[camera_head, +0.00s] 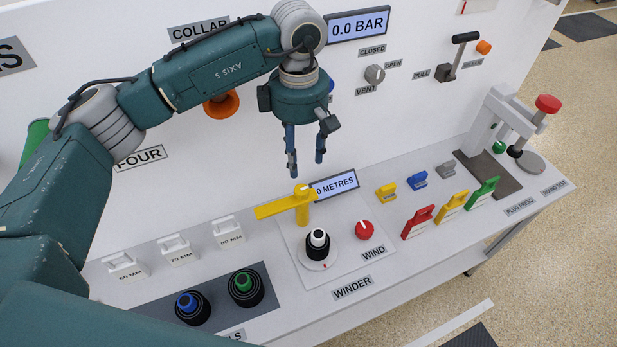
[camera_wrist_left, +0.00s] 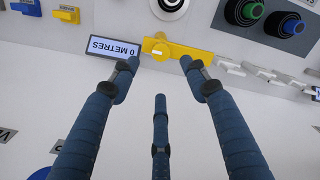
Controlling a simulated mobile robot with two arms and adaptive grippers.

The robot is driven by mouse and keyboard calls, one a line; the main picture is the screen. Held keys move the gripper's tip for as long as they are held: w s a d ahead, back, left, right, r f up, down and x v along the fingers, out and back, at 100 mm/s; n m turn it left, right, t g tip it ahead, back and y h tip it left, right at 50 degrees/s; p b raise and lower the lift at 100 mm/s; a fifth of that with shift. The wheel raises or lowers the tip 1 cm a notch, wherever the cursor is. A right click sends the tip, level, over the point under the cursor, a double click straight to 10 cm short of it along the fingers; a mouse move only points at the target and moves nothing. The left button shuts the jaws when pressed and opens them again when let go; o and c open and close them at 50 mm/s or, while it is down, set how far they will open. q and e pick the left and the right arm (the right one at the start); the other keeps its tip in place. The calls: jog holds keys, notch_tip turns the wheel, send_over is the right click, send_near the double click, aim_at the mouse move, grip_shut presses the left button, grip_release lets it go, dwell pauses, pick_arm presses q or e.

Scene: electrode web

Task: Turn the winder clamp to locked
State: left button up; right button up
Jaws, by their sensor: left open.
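The winder clamp is a yellow lever (camera_head: 285,205) on a yellow post, on the winder plate below the metre display. Its arm points left in the head view. In the left wrist view the yellow clamp (camera_wrist_left: 176,48) lies just beyond the fingertips. My left gripper (camera_head: 305,168) is open and empty, above and behind the clamp and apart from it, fingers pointing down. It also shows in the left wrist view (camera_wrist_left: 160,75), with its fingers spread. My right gripper is not in view.
The metre display (camera_head: 335,185) stands right behind the clamp. A black-and-white spool (camera_head: 318,245) and red wind knob (camera_head: 364,230) sit in front. White holders (camera_head: 176,249) stand to the left, coloured clips (camera_head: 418,221) to the right. An orange collar knob (camera_head: 221,105) protrudes from the panel.

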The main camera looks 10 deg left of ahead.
pick_arm(q)
jog(key=p, duration=0.2)
send_over(301, 189)
notch_tip(301, 189, down, 4)
jog(key=shift+s+f, duration=0.1)
jog(key=shift+s, duration=0.05)
notch_tip(301, 189, down, 5)
jog(key=shift+f+p, duration=0.2)
jog(key=shift+p, duration=0.75)
jog(key=shift+f, duration=0.55)
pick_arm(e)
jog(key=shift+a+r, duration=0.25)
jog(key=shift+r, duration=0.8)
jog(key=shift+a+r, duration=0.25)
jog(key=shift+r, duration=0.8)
pick_arm(q)
grip_shut()
